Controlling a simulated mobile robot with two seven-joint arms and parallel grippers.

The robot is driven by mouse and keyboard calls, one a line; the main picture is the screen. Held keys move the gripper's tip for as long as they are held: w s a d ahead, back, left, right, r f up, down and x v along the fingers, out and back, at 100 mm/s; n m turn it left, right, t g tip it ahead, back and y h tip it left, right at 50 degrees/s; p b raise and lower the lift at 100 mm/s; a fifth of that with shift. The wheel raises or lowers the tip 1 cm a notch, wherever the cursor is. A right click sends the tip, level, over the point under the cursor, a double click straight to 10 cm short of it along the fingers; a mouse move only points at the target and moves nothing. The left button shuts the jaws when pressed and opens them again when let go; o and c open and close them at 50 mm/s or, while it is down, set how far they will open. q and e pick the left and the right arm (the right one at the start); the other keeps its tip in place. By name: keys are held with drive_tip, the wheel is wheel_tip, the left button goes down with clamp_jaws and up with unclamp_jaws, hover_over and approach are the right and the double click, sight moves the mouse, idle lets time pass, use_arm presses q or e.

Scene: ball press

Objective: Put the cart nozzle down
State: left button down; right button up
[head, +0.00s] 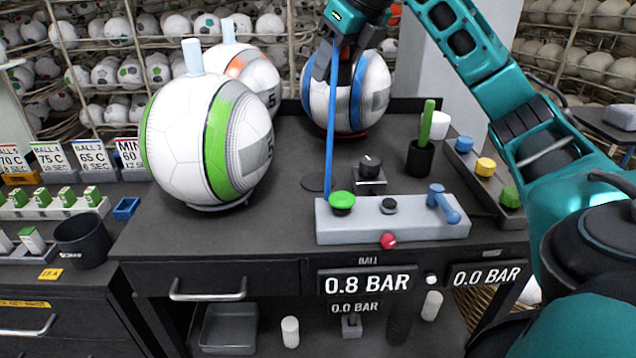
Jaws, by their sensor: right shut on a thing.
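My right gripper (334,62) comes in from the upper right and is held above the bench, in front of the blue-striped ball (371,92). It is shut on the top end of a thin blue hose (330,130), where the cart nozzle seems to be; the fingers and the ball behind make the nozzle itself hard to see. The hose runs down to the left end of the grey control block (400,228), beside its green button (342,200). A blue lever-like part (443,204) is at the block's right end. My left gripper is not in view.
A green-striped ball (175,140) and an orange-striped ball (262,75) stand left on the dark bench (285,215). A black cup (420,158) holds a green stick. Displays read 0.8 BAR (366,284) and 0.0 BAR (487,275). Bare bench lies between green-striped ball and block.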

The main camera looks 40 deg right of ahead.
drive_tip(key=w+a, duration=0.2)
drive_tip(key=a, duration=0.1)
drive_tip(key=b, duration=0.4)
hover_over(308, 177)
drive_tip(key=s, duration=0.2)
wheel_tip(308, 177, down, 15)
drive_tip(key=shift+d+r, duration=0.1)
drive_tip(key=shift+r, duration=0.1)
wheel_tip(308, 177, down, 4)
drive_tip(key=shift+r, duration=0.2)
drive_tip(key=shift+f, duration=0.45)
drive_tip(key=shift+f, duration=0.1)
drive_tip(key=o, duration=0.6)
drive_tip(key=shift+f+b, duration=0.1)
drive_tip(key=shift+b, duration=0.25)
drive_tip(key=o, duration=0.5)
